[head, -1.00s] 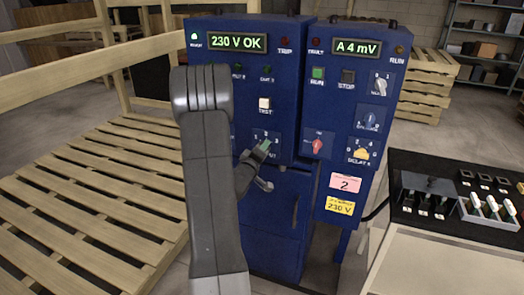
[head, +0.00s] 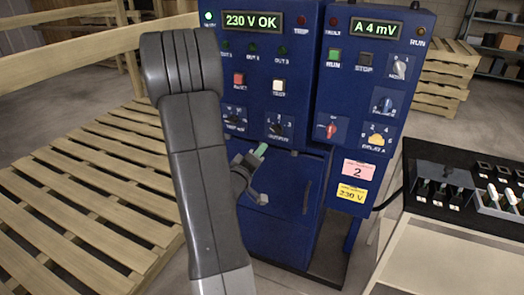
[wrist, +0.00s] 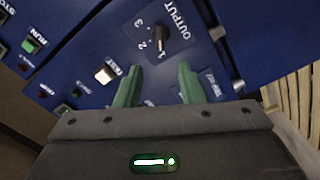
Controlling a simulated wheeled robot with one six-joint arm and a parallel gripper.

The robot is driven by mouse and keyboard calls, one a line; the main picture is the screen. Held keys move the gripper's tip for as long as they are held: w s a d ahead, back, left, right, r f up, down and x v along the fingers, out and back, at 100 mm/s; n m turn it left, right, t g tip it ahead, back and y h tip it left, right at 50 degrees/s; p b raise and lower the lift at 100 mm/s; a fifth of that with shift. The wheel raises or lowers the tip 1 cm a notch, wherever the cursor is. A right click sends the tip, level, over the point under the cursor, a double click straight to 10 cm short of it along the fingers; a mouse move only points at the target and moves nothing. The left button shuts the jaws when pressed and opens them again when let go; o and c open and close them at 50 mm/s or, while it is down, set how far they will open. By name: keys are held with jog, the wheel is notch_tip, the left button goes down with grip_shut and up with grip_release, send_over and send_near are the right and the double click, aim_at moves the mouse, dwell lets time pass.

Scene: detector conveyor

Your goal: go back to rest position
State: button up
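My gripper (head: 254,162) is in front of the lower part of the blue left cabinet (head: 262,62), below the OUTPUT knob (head: 277,128). In the wrist view my gripper (wrist: 160,85) has its two green fingers apart with nothing between them. The black OUTPUT knob (wrist: 160,31) lies beyond the fingertips and apart from them, its pointer near 1. My grey arm hides the left edge of the cabinet in the head view.
The right cabinet (head: 372,80) has a red switch (head: 330,130) and a yellow knob (head: 376,140). A wooden pallet (head: 65,215) lies at left. A black tray (head: 450,195) with several small parts stands at right. A wooden rail (head: 90,42) runs behind my arm.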

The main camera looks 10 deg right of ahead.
aim_at(275, 132)
dwell(0.3)
jog(key=p+x, duration=0.2)
jog(key=x, duration=1.2)
jog(key=shift+s, duration=0.1)
